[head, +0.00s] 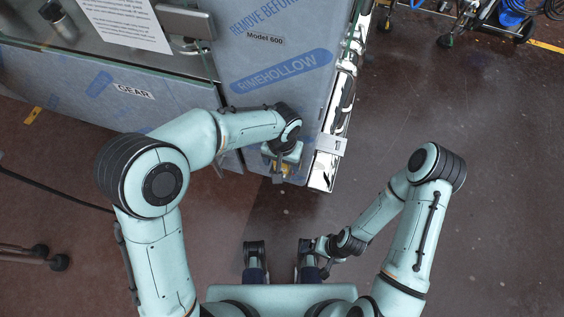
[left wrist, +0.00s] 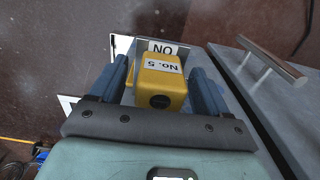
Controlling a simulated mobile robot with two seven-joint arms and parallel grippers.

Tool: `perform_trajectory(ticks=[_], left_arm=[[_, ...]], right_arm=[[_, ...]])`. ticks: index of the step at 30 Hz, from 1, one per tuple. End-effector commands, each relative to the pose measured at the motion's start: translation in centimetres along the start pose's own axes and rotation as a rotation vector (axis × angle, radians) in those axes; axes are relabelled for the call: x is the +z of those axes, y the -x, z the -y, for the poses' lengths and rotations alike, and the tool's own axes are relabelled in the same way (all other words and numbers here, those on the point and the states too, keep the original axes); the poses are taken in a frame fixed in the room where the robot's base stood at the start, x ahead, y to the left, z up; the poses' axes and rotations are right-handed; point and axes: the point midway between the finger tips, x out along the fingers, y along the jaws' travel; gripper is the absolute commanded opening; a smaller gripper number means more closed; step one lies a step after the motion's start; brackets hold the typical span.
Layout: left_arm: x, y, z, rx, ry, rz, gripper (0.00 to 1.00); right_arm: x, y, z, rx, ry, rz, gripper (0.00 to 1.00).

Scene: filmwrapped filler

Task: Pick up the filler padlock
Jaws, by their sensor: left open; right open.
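A yellow padlock (left wrist: 158,92) labelled "No. 5" sits between the two blue fingers of my left gripper (left wrist: 158,68) in the left wrist view. The fingers are open, one on each side; I cannot tell whether either touches it. A white label reading "NO" (left wrist: 161,47) is just beyond it. In the head view, my left gripper (head: 281,166) is at the front corner of the wrapped machine, with a little yellow showing beneath it; most of the padlock is hidden there. My right gripper (head: 323,254) is open and empty, low near my base.
The film-wrapped machine (head: 272,64) fills the upper left, with a sheet of paper (head: 123,20) on its glass top and a shiny metal edge (head: 339,110) on its right. A bar handle (left wrist: 270,55) is right of the padlock. Brown floor (head: 490,170) lies clear at right.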

Motion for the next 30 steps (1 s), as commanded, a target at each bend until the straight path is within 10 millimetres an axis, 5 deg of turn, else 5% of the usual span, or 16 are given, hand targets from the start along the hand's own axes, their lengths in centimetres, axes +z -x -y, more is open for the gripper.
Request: perform_trajectory(ticks=[2, 8, 20, 30], left_arm=[[0.0, 0.0, 0.0, 0.0, 0.0, 0.0, 0.77], [0.0, 0.1, 0.0, 0.0, 0.0, -0.001, 0.16], [-0.1, 0.7, 0.0, 0.001, 0.001, -0.004, 0.16], [-0.1, 5.5, -0.1, 0.002, 0.0, -0.006, 0.16]], right_arm=[[0.0, 0.0, 0.0, 0.0, 0.0, 0.0, 1.0], [0.0, 0.0, 0.0, 0.0, 0.0, 0.001, 1.0], [0.1, 0.1, 0.0, 0.0, 0.0, 0.002, 1.0], [0.4, 0.7, 0.1, 0.002, -0.001, 0.012, 1.0]])
